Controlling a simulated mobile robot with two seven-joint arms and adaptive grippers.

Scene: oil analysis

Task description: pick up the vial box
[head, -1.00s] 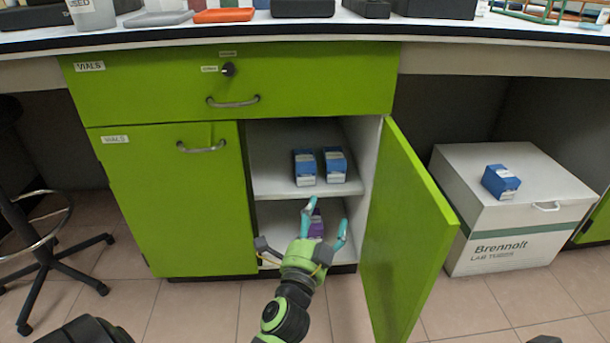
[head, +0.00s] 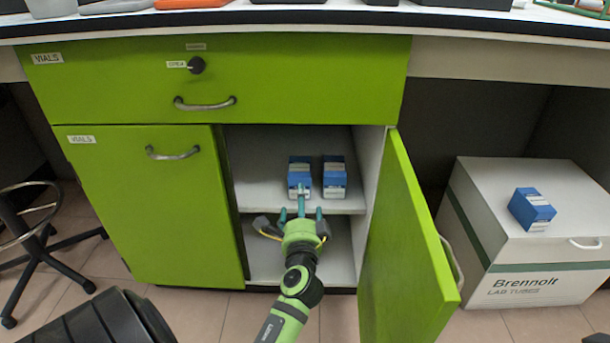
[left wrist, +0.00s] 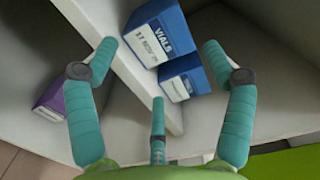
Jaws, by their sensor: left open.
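Two blue vial boxes stand side by side on the upper shelf of the open cabinet, a left one (head: 300,170) and a right one (head: 335,177). My left gripper (head: 301,207) is open and empty in front of the shelf, its fingers pointing at the left box and overlapping its lower front. In the left wrist view, a blue box labelled VIALS (left wrist: 158,35) lies ahead between the spread fingers, with the other blue box (left wrist: 185,78) beside it. A purple box (left wrist: 65,97) shows beyond the shelf edge. My right gripper is not in view.
The green cabinet door (head: 405,240) stands open on the right. Another blue box (head: 531,209) sits on a white Brennolt carton (head: 520,262). The shelf's front edge (head: 345,211) is close to my left gripper. A stool (head: 45,245) stands at left.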

